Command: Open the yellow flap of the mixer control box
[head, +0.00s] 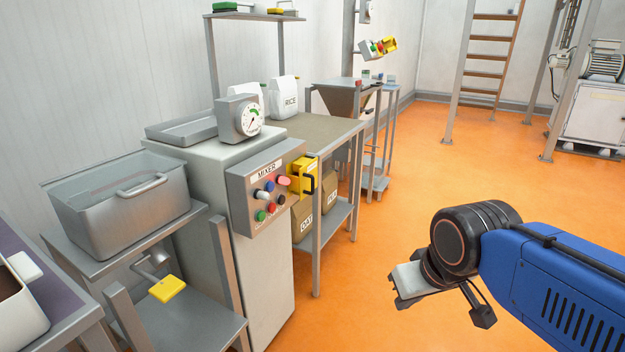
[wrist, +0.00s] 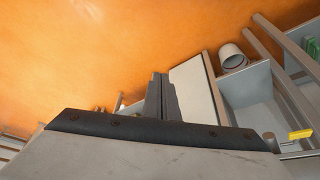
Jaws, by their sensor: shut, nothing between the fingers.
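The mixer control box (head: 262,190) is grey, labelled MIXER, with several coloured buttons. It is mounted on the front of a pale grey cabinet in the head view. A yellow part with a black piece, apparently the flap (head: 302,178), sits at the box's right side. I cannot tell clearly how the flap stands. My gripper (head: 400,302) is well to the right of and in front of the box, over the orange floor, apart from it. In the wrist view the fingers (wrist: 160,96) are together, with nothing between them. I cannot identify the flap in the wrist view.
A gauge (head: 240,117) sits on the cabinet. A metal tub (head: 120,200) and a yellow pedal-like piece (head: 166,289) are at left. The orange floor (head: 400,200) between gripper and box is clear.

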